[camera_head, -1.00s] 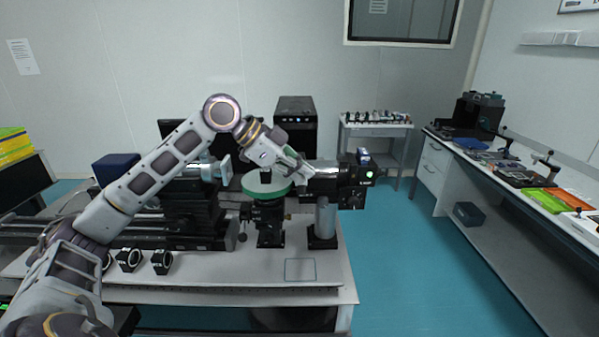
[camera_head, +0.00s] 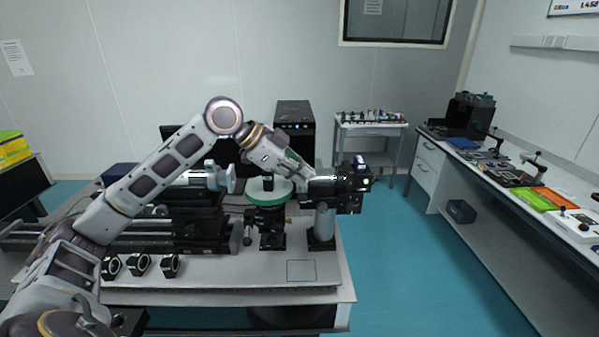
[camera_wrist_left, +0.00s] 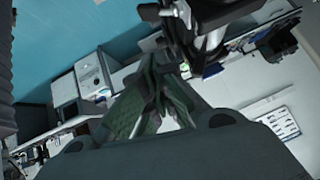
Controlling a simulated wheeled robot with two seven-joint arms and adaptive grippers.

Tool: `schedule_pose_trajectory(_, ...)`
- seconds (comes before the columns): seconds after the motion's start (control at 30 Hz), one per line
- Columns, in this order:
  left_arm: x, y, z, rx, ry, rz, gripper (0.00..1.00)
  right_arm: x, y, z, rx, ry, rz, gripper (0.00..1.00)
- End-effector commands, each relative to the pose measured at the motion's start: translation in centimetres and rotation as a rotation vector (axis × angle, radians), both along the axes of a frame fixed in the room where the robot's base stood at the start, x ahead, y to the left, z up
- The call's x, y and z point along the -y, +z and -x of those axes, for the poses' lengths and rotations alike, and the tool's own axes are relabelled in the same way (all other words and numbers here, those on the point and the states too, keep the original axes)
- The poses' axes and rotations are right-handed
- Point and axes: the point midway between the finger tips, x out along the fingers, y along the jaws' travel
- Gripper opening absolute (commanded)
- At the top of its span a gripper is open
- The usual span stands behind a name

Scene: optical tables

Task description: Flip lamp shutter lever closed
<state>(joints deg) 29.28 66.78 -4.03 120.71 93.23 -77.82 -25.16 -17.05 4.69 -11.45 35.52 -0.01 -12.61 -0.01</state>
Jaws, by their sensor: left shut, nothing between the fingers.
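The lamp (camera_head: 349,187) is a black housing on a grey post (camera_head: 324,221), at the right end of the optical table, with a small green light on its right face. A small pale and blue part (camera_head: 360,163) stands up on its top; I cannot tell whether it is the shutter lever. My left gripper (camera_head: 309,173) is at the left end of the lamp's barrel, shut and empty. In the left wrist view, its fingers (camera_wrist_left: 163,96) are together just below the dark lamp assembly (camera_wrist_left: 205,25). Contact is unclear. My right gripper is out of view.
A green-rimmed round stage (camera_head: 268,196) stands left of the lamp, under my forearm. Several black mounted optics (camera_head: 139,265) line the front left of the table (camera_head: 225,270). The table's front right is clear. A side bench (camera_head: 490,170) lies across open floor.

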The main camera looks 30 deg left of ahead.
Motion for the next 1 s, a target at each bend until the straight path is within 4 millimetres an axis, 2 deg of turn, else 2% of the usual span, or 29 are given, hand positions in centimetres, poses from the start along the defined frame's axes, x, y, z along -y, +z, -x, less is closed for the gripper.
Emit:
schedule_pose_trajectory(0.1, -0.6, 0.5, 0.7, 0.002, 0.002, -0.001, 0.0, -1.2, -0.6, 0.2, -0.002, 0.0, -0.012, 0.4)
schedule_pose_trajectory(0.27, -1.2, 1.4, 1.8, 0.001, 0.001, -0.002, 0.0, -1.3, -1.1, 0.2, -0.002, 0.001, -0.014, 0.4)
schedule_pose_trajectory(0.7, -2.9, 4.0, 4.6, 0.002, 0.001, 0.0, 0.0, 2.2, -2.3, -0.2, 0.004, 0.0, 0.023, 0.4)
schedule_pose_trajectory(1.0, -4.0, 5.6, 6.3, 0.003, 0.001, 0.0, 0.0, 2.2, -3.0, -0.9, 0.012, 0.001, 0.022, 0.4)
